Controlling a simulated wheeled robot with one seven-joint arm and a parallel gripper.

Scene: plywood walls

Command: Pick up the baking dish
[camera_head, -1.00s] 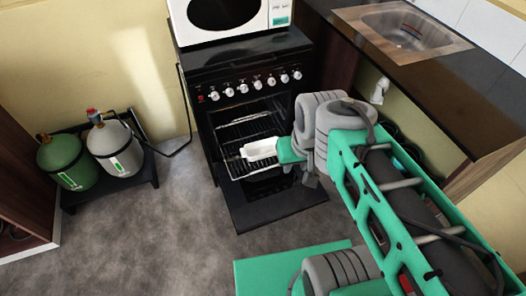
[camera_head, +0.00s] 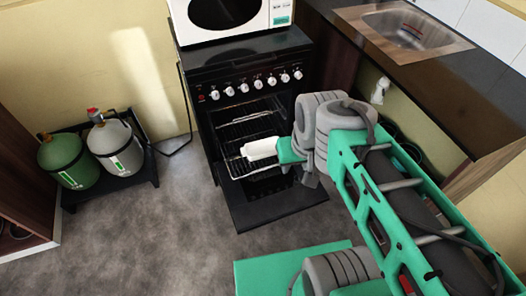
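My gripper (camera_head: 246,152) is the white end of my green and grey arm. It reaches from the right into the open front of the black oven (camera_head: 228,128), over a pulled-out wire rack (camera_head: 238,171). The fingertips are too small and too much hidden to tell whether they are open or shut. I cannot make out a baking dish on the racks or in the gripper. My wrist and arm cover the right part of the oven opening.
The oven door (camera_head: 275,205) is folded down. A microwave (camera_head: 232,20) stands on the stove. A dark counter with a sink (camera_head: 405,30) is at right. Gas bottles (camera_head: 115,148) stand on a low rack at left. The floor between is clear.

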